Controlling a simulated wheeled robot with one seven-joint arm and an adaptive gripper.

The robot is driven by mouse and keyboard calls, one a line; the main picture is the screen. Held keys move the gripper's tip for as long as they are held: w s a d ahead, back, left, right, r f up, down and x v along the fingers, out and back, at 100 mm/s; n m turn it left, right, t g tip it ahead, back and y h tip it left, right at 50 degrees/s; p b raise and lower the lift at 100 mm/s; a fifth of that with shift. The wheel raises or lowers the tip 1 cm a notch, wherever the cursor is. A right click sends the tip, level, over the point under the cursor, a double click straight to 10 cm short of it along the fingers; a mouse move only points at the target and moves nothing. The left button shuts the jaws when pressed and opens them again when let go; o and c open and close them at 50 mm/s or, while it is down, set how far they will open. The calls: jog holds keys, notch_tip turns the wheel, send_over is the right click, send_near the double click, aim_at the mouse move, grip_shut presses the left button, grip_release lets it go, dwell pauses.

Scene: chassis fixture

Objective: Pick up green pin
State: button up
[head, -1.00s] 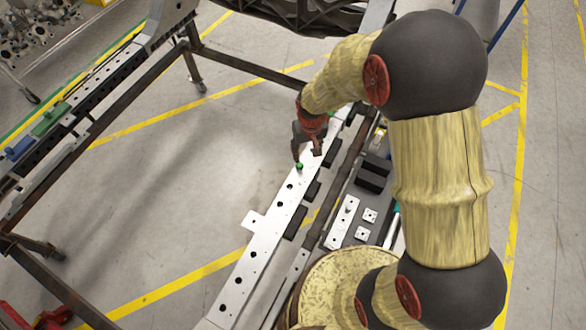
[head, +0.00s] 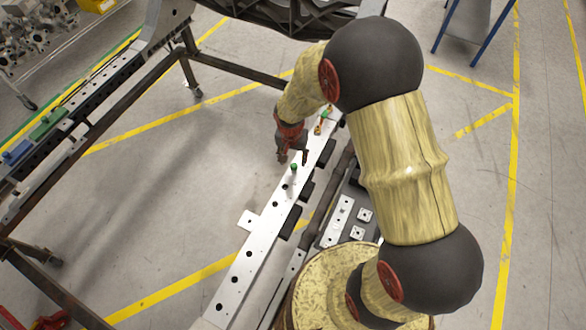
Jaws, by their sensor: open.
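A small green pin (head: 294,167) stands upright on the long light-grey rail (head: 247,263), which has a row of dark holes. My gripper (head: 293,158) points down at the pin, its two dark fingers apart and empty. In the picture, the pin's green top shows just below and between the fingertips. I cannot tell the exact height gap between fingers and pin. A second green-topped piece (head: 325,114) with orange-gold parts beside it stands farther up the rail, right of my gripper.
Black blocks (head: 290,222) line the rail's right side. A plate with small light fittings (head: 357,232) lies farther right. At far left, another rail carries a green block (head: 47,124) and a blue block (head: 16,151). Open floor (head: 170,200) lies between the rails.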

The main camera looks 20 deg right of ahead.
aim_at(294, 165)
jog(key=f, duration=0.2)
jog(key=f+b, duration=0.1)
jog(key=f, duration=0.1)
jog(key=w+f, duration=0.1)
jog(key=f, duration=0.1)
jog(key=shift+d+f+b, duration=0.25)
jog(key=shift+d+b, duration=0.05)
jog(key=shift+b, duration=0.1)
jog(key=shift+c, duration=0.8)
grip_shut()
